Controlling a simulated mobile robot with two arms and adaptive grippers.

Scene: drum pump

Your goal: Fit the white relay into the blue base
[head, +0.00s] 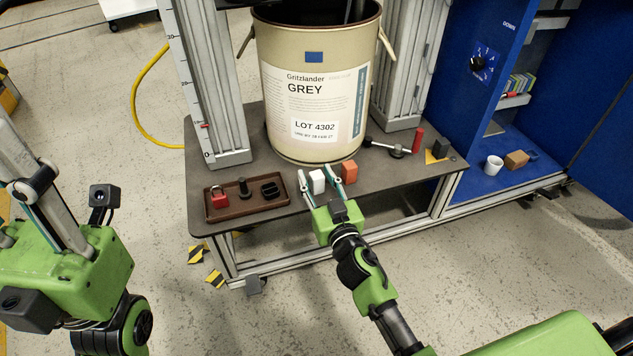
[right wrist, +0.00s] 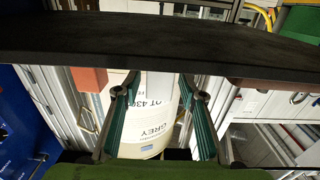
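The white relay (head: 317,181) stands upright at the front edge of the dark bench, left of an orange block (head: 349,172). My right gripper (head: 316,174) is open, with one finger on each side of the white relay. In the right wrist view the white relay (right wrist: 160,84) shows between the spread fingers (right wrist: 160,92), with what look like gaps on both sides. My left gripper (head: 30,190) is at the left, away from the bench, and its fingertips are not clear.
A large grey-paint drum (head: 280,125) stands close behind the relay. A brown tray (head: 246,208) with a red padlock and dark parts lies to the left. A blue cabinet (head: 475,130) stands open at the right.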

